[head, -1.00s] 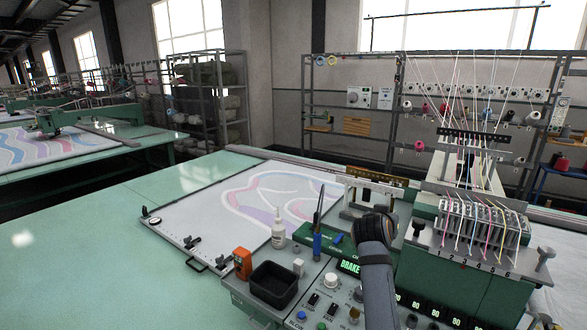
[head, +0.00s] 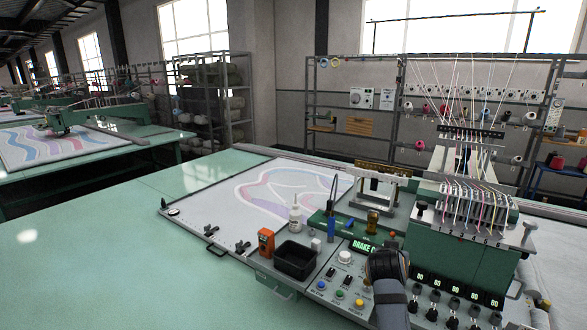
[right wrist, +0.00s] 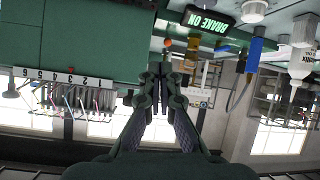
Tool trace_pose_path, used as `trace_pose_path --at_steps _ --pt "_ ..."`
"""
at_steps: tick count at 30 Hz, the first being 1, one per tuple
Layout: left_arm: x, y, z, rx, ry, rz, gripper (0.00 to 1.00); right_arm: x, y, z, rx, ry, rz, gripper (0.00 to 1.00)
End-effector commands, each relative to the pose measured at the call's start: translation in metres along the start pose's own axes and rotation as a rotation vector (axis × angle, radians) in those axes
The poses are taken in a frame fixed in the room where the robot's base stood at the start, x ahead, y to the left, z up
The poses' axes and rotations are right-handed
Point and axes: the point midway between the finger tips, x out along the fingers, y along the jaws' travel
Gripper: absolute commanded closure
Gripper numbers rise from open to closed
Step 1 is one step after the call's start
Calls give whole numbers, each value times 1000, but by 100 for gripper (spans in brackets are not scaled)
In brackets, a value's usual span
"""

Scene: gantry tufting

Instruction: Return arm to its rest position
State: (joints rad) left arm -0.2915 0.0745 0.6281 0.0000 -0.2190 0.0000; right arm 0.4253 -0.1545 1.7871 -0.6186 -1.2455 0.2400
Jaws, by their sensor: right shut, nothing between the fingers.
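My right arm (head: 390,300) rises from the bottom edge of the head view, in front of the control panel. Its gripper is hidden there behind the dark rounded joint. In the right wrist view my right gripper (right wrist: 160,80) is shut and empty, its fingers together in the middle of the picture. That view shows the scene upside down, with the "BRAKE ON" display (right wrist: 208,20) just above and right of the fingers. The same display (head: 364,246) shows partly in the head view, beside my arm. My left gripper is in neither view.
The control panel (head: 318,262) holds a black bin (head: 296,260), an orange device (head: 266,242), a white bottle (head: 295,216) and several knobs. The green threaded tufting head (head: 465,250) stands to the right. The green table (head: 110,260) is clear at left.

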Motion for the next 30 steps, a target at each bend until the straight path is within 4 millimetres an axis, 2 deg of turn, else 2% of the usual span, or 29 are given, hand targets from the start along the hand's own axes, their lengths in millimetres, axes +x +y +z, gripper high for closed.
trace_pose_path --at_steps 1,4,8,12,15,21,28,29,30 --pt "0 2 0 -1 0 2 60 1 5 19 -10 -28 -4 100" --pt "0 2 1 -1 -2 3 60 -1 14 60 -34 -90 -22 100" --pt "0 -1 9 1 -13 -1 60 -12 30 124 -81 -191 -57 100" --pt "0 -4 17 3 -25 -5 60 -40 50 198 -150 -317 -116 100" --pt "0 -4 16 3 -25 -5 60 -64 60 241 -199 -397 -163 100" --pt "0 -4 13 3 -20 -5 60 -114 76 301 -287 -527 -254 100" --pt "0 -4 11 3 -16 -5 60 -173 89 348 -374 -652 -359 100" --pt "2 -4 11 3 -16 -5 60 -170 88 356 -379 -661 -364 100" --pt "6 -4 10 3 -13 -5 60 -157 85 367 -376 -664 -360 100"
